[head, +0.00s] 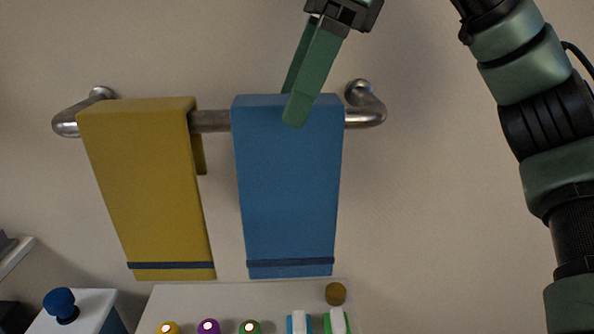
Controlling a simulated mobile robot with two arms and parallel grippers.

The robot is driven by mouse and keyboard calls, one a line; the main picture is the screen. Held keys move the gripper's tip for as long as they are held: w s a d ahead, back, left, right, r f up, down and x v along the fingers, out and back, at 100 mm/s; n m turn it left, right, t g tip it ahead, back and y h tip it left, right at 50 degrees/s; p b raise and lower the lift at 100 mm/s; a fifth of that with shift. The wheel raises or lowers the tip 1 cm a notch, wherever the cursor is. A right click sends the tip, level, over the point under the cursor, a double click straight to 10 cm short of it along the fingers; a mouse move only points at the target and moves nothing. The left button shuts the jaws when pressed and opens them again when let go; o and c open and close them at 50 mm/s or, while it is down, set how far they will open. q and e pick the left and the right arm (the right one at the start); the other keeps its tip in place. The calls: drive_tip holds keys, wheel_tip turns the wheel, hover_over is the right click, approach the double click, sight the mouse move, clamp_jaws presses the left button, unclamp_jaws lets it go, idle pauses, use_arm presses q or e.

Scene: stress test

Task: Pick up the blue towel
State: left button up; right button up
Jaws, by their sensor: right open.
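The blue towel (287,190) hangs folded over the right part of a metal rail (211,121) on the wall, with a dark stripe near its lower edge. My right gripper (293,108) comes down from the top, with its green fingers over the towel's upper edge. The near finger covers a small part of the towel top. The fingers look seen side-on, and the far fingertip is hidden behind the near finger or the towel. The gripper is open, and the towel hangs straight. My left gripper is not in view.
A yellow towel (150,190) hangs on the rail's left part, a narrow gap from the blue one. Below is a white panel (250,297) with several coloured buttons, two switches and a brown knob (335,293). A blue knob (60,303) stands at lower left. The wall at right is bare.

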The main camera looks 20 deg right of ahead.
sight(279, 136)
drive_tip(key=shift+w+a+f, duration=0.4)
drive_tip(key=shift+a+f, duration=0.3)
drive_tip(key=shift+f, duration=0.15)
drive_tip(key=f, duration=0.2)
drive_tip(key=f+p, duration=0.1)
drive_tip(key=shift+w+a+f, duration=0.1)
drive_tip(key=shift+w+f, duration=0.25)
drive_tip(key=shift+a+f, duration=0.25)
drive_tip(key=shift+a, duration=0.05)
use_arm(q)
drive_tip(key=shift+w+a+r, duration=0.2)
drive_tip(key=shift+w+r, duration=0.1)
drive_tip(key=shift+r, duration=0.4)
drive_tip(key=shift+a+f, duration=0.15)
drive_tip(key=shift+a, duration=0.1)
use_arm(e)
drive_tip(key=shift+f, duration=0.25)
clamp_jaws()
